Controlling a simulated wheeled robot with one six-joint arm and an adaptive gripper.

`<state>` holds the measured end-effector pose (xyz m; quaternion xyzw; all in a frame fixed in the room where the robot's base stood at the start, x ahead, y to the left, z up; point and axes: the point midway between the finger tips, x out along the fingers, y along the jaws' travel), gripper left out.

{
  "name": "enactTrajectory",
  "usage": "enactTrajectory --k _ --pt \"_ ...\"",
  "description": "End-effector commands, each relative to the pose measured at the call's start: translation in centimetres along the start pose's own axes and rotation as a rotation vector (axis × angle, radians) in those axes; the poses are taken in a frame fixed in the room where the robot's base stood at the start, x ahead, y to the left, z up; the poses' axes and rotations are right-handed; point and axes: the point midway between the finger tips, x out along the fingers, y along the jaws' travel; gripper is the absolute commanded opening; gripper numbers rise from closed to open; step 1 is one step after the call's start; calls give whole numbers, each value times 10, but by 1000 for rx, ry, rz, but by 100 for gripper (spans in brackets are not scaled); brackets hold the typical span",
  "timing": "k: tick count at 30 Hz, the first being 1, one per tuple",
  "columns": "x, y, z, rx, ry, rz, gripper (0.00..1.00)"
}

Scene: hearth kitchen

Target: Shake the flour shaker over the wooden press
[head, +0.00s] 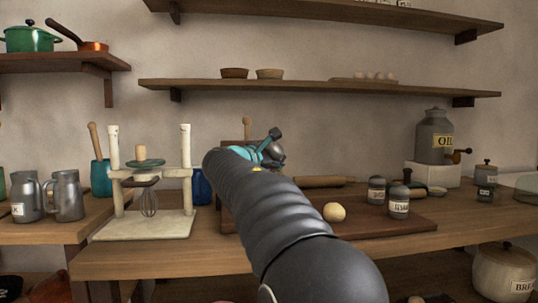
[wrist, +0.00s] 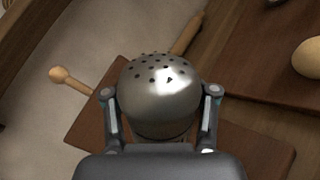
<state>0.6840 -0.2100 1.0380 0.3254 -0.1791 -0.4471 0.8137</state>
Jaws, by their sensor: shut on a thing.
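My gripper (wrist: 160,112) is shut on a round metal shaker (wrist: 158,95), with a finger on each side. The shaker's domed, perforated top shows in the wrist view. Its label is not visible. In the head view, my arm hides most of my gripper (head: 268,150). The wooden press (wrist: 245,150) is a dark reddish-brown board with a light knobbed handle (wrist: 60,75). It lies below the shaker in the wrist view, partly covered by shaker and gripper. In the head view its handle (head: 247,127) stands up behind my arm. No falling flour is visible.
A dough ball (head: 334,212) and two labelled shakers (head: 376,190) (head: 399,202) stand on a dark board (head: 400,228) at right. A rolling pin (head: 320,182) lies behind. A pale wooden stand (head: 187,170) is at left. An oil can (head: 434,140) stands far right.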

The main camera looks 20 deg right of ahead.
Motion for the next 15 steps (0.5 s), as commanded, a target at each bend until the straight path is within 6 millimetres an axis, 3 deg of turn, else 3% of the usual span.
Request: enactTrajectory --k 15 --pt "-1 -7 -32 443 1 2 11"
